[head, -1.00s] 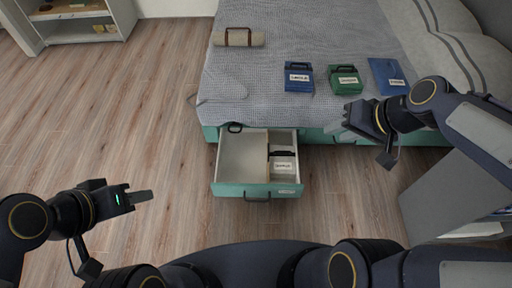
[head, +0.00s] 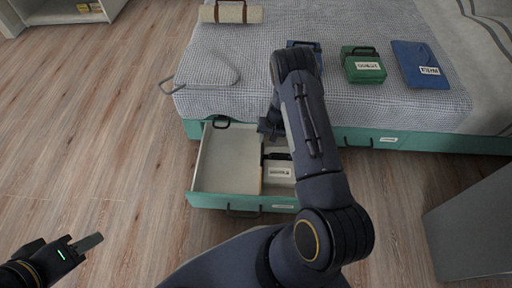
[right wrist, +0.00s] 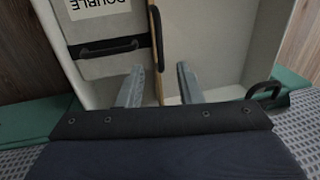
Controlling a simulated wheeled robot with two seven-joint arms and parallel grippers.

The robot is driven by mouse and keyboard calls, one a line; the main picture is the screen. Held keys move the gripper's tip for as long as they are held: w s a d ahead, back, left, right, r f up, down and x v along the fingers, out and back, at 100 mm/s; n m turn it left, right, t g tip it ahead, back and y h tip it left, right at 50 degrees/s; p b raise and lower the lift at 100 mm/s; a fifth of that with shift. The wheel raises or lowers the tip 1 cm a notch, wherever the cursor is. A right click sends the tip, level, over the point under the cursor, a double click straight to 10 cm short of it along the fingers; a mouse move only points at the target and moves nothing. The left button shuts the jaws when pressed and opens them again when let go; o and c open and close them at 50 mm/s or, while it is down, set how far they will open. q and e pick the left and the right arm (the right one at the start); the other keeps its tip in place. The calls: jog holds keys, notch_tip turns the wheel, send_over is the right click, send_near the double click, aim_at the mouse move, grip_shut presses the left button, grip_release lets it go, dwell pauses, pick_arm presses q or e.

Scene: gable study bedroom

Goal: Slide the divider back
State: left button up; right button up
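The open teal drawer (head: 240,202) juts from under the bed. Its thin wooden divider (head: 263,176) stands between an empty left compartment and a right one with a pale case labelled DOUBLE (head: 280,172). The right wrist view shows the divider (right wrist: 154,90), with a dark grip on it, and the case (right wrist: 110,65). My right gripper (right wrist: 159,88) is open, its fingers on either side of the divider's bed-side end, with no visible contact. In the head view my right arm hides part of the drawer. My left gripper (head: 88,243) is low at the left, over the floor; its finger gap is hidden.
On the bed lie a blue case (head: 304,45), partly hidden by my arm, a green case (head: 363,66), a blue folder (head: 420,64) and a beige roll (head: 231,13). A dark loop (head: 221,123) is at the drawer's back left corner. A grey cabinet (head: 475,225) stands at right.

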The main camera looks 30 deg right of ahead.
aim_at(262, 151)
jog(key=f, duration=0.2)
jog(key=f+b, duration=0.1)
jog(key=f, duration=0.2)
jog(key=a+f+b, duration=0.1)
jog(key=f, duration=0.1)
jog(key=shift+w+a+f, duration=0.1)
jog(key=shift+w+f, duration=0.05)
jog(key=shift+w, duration=0.15)
grip_shut()
